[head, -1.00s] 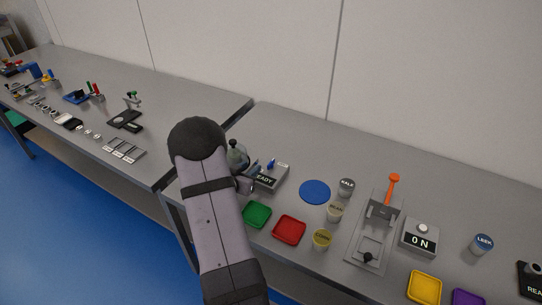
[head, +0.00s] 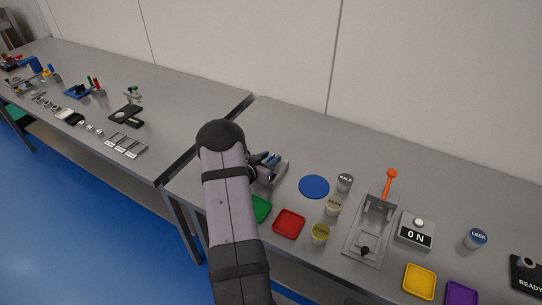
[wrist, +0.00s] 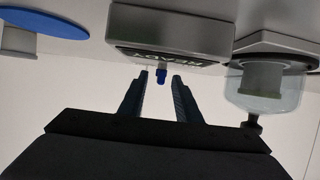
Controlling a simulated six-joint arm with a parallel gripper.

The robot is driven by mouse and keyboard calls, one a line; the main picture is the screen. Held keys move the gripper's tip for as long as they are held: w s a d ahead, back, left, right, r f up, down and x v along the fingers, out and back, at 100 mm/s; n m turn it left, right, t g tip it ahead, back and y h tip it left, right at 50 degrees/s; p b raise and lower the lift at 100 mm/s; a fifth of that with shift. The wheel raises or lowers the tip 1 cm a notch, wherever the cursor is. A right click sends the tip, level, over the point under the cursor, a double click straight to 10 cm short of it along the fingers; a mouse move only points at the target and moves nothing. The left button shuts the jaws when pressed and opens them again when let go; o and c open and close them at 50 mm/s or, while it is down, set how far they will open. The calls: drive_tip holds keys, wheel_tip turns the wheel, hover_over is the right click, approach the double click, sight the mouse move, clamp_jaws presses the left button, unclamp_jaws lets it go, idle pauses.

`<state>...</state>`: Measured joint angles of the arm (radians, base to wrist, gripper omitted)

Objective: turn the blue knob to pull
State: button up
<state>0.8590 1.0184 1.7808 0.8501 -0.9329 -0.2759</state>
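The blue knob (wrist: 161,74) sticks out of a grey box (wrist: 170,20) with a dark READY label, which appears upside down in the wrist view. My gripper (wrist: 161,82) is open, with one dark finger on each side of the knob. A gap shows between the knob and each finger, so I see no contact. In the head view my gripper (head: 268,160) is over the grey box (head: 281,170), and my arm and fingers hide the label and most of the box. I cannot make out the knob's setting.
A blue disc (head: 314,187), a green tray (head: 262,208), a red tray (head: 289,223) and labelled jars (head: 320,234) lie nearby. A lever fixture (head: 372,230) stands farther right.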

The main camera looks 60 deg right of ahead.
drive_tip(key=shift+d+f, duration=0.25)
drive_tip(key=shift+d, duration=0.35)
drive_tip(key=shift+c, duration=0.2)
clamp_jaws()
